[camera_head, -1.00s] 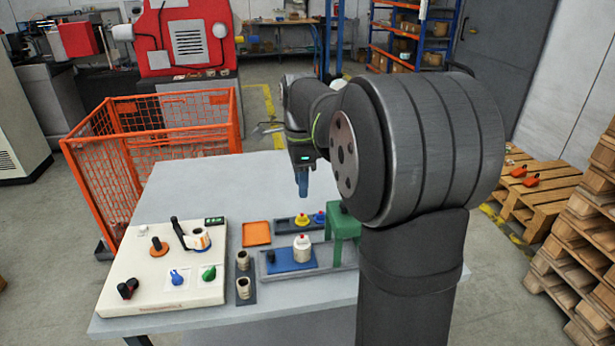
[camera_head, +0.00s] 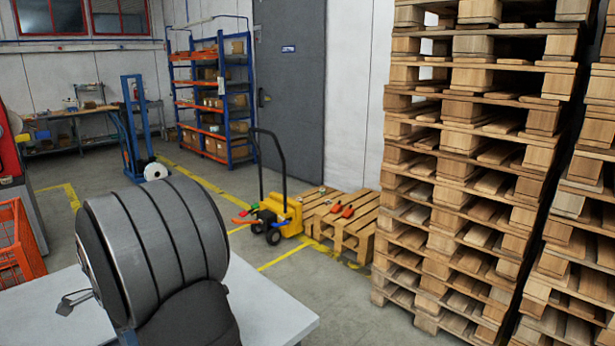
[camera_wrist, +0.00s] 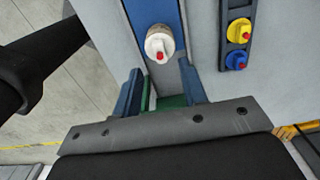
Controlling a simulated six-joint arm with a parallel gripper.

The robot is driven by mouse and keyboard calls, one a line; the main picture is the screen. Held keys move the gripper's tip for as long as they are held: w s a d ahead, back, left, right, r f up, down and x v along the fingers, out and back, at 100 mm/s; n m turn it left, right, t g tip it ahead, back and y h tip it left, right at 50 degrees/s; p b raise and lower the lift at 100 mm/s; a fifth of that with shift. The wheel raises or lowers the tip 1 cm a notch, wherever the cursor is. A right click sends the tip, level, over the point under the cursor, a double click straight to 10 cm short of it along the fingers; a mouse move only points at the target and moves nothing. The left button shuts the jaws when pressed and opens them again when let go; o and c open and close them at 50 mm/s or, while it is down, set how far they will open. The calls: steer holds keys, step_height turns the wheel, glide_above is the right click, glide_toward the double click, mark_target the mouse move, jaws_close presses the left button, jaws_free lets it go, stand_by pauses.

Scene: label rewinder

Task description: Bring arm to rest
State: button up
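My gripper (camera_wrist: 160,92) shows in the wrist view with its two blue fingers apart and nothing held between them. A green object (camera_wrist: 172,101) shows beyond the gap, partly hidden by the fingers and gripper body. In the head view only a thick dark joint of my arm shows at lower left, above the grey table (camera_head: 282,316); my gripper is out of that view.
In the wrist view, a dark tray (camera_wrist: 236,50) holds a yellow knob-like part (camera_wrist: 239,30) and a blue one (camera_wrist: 236,60). Floor between is open.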

step_height(320, 180, down, 6)
steer(key=shift+r, duration=0.25)
step_height(320, 180, up, 18)
step_height(320, 180, down, 18)
steer(key=shift+r, duration=0.5)
step_height(320, 180, up, 6)
steer(key=shift+a, duration=0.1)
steer(key=shift+w+a+f, duration=0.3)
steer(key=shift+w+a, duration=0.15)
steer(key=shift+a, duration=0.2)
steer(key=shift+w+a+f, duration=0.25)
steer(key=shift+w+a, duration=0.2)
steer(key=shift+a, duration=0.15)
